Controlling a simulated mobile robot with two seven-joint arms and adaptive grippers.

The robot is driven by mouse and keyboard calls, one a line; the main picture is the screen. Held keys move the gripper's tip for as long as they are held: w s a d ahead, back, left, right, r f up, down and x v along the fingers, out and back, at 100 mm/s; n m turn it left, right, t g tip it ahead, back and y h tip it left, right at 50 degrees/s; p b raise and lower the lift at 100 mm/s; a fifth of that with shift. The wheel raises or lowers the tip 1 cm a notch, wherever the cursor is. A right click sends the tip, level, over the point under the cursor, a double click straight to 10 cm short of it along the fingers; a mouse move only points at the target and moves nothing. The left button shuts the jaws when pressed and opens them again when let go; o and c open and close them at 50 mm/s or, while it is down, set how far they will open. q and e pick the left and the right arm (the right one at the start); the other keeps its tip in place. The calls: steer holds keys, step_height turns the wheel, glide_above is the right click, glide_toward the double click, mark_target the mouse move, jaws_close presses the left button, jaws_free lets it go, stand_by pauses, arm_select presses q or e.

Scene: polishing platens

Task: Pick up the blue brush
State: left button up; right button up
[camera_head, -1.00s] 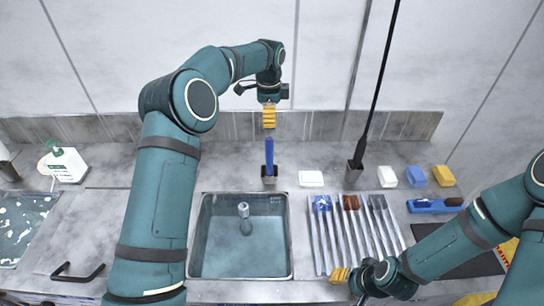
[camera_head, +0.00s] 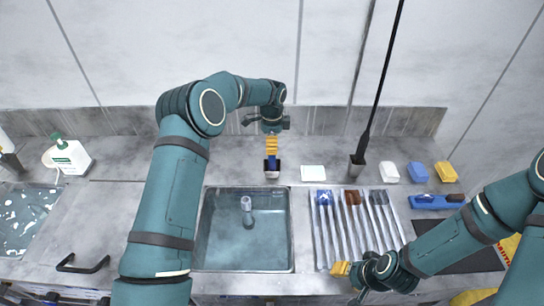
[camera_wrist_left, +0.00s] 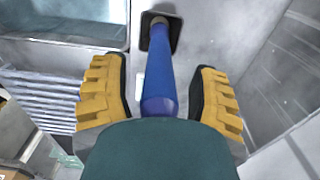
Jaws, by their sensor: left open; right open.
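The blue brush (camera_wrist_left: 160,75) stands upright in a small dark square holder (camera_head: 272,173) behind the sink. In the head view my left gripper hides most or all of its blue handle. My left gripper (camera_head: 272,148) is pointing down over the holder with its yellow fingers. In the left wrist view the left gripper (camera_wrist_left: 158,98) is open, with one finger on each side of the blue handle and a gap visible on both sides. My right gripper (camera_head: 341,269) is open and empty at the front edge of the brush rack.
The sink (camera_head: 240,268) lies in front of the holder. A black rod in a holder (camera_head: 357,170), a white block (camera_head: 313,173) and coloured blocks (camera_head: 417,172) stand along the back. A soap bottle (camera_head: 68,157) is left.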

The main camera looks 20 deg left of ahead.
arm_select(q)
steer(key=shift+f, duration=0.1)
steer(key=shift+c, duration=0.2)
jaws_close()
step_height(320, 180, up, 10)
steer(key=shift+r, duration=0.1)
arm_select(e)
steer(key=shift+f, duration=0.1)
arm_select(q)
steer(key=shift+r+p, duration=0.75)
steer(key=shift+r, duration=0.3)
arm_select(e)
steer(key=shift+r, duration=0.85)
arm_select(q)
steer(key=shift+f, duration=0.1)
